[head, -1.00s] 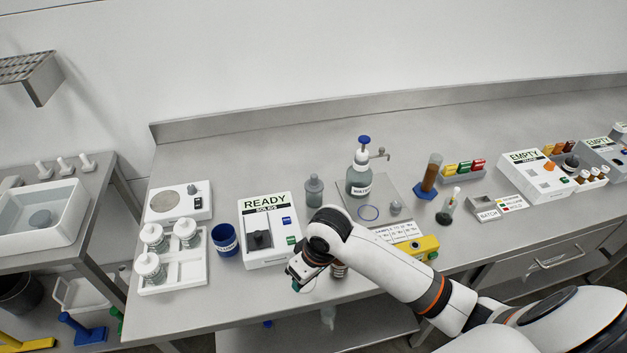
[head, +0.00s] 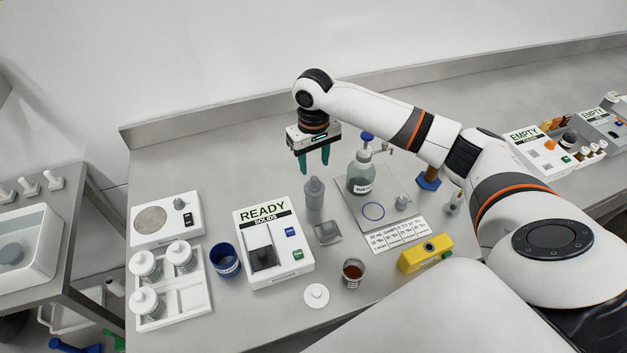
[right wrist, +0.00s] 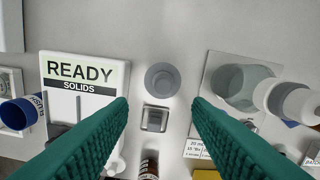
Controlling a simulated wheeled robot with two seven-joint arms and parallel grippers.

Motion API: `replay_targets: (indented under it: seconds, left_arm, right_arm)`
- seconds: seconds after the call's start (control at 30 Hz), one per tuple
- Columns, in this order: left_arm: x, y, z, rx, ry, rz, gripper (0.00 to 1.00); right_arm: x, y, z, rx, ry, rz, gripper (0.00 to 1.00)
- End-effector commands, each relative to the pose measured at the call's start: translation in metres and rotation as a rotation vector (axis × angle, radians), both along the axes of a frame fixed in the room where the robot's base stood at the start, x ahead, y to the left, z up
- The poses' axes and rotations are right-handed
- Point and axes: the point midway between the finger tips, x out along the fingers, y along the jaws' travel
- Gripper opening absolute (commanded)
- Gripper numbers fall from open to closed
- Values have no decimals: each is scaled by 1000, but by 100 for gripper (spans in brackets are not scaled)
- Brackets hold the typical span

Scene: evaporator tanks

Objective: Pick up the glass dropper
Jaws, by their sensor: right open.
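A grey translucent bottle with a narrow top (head: 314,194) stands upright on the bench, right of the READY box; I take it for the glass dropper, but cannot be sure. In the right wrist view it is a grey round shape (right wrist: 162,80) seen from above, centred between and beyond the fingertips. My right gripper (head: 314,168) points down just above and behind it in the head view, its green fingers apart and empty. No contact shows. My left gripper is not in view.
The READY SOLIDS box (head: 297,261) stands left of the bottle. A pump bottle (head: 360,178) stands close on the right. A small square metal piece (head: 327,233), a brown-filled jar (head: 352,273) and a white lid (head: 316,295) lie in front. Bench behind is clear.

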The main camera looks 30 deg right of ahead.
Motion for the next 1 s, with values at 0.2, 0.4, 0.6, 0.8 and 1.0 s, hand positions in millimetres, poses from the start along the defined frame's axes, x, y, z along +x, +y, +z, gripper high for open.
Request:
replay_targets:
  seconds: [0.2, 0.4, 0.6, 0.8, 1.0]
  left_arm:
    - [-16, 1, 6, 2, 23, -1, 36]
    - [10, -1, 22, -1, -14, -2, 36]
    - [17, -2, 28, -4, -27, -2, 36]
    - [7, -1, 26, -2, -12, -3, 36]
    - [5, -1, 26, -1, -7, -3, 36]
  right_arm:
    - [0, 0, -19, 0, -1, 1, 45]
    - [0, -4, -42, -1, 4, 0, 45]
    - [1, -5, -68, -1, 0, 2, 45]
    - [1, -5, -72, 0, -3, 3, 45]
    - [1, -5, -71, 0, -3, 3, 24]
